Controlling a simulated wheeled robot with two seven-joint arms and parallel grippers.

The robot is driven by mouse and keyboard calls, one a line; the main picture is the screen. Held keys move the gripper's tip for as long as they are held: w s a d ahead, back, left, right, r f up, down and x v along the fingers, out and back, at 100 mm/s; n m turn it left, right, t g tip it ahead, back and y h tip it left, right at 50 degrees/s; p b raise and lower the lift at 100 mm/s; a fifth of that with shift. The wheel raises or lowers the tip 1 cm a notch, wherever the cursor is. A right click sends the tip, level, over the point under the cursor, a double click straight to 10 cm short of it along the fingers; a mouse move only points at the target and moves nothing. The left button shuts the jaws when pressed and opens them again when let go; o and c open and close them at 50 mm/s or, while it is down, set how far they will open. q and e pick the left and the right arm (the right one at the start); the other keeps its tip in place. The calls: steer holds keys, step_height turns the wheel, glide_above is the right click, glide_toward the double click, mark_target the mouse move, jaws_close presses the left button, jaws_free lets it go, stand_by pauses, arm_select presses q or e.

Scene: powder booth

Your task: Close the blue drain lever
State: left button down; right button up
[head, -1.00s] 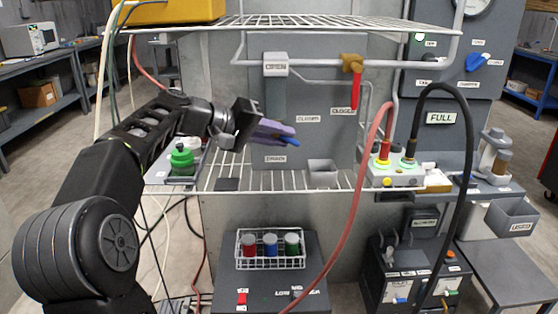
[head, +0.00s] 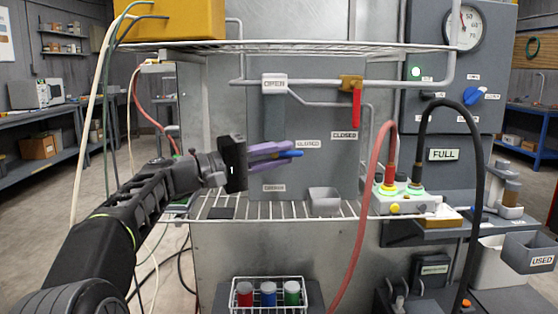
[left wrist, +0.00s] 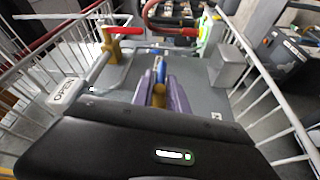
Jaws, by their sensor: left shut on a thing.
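The blue drain lever (head: 291,154) is on the grey panel (head: 300,180), with its tip just below the white CLOSED label (head: 308,143). It points right and is nearly level. My left gripper (head: 272,151) has its purple fingers shut on it, and the blue tip sticks out past them. In the left wrist view the blue lever (left wrist: 160,72) shows between the purple fingers, with a brass part behind it. The lever's pivot is hidden by the fingers. The DRAIN label (head: 273,188) is below. My right gripper is not in view.
A red-handled valve (head: 356,105) hangs down at the upper right, beside another CLOSED label. A wire shelf (head: 290,210) runs below with a grey cup (head: 323,201). Red and black hoses (head: 352,262) loop at the right. An upper wire shelf (head: 330,46) is above.

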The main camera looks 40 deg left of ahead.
arm_select(q)
steer(key=c, duration=1.5)
jaws_free()
steer(key=shift+o, duration=0.2)
steer(key=v, duration=0.7)
steer(key=shift+s+a, duration=0.2)
steer(key=shift+s, duration=0.15)
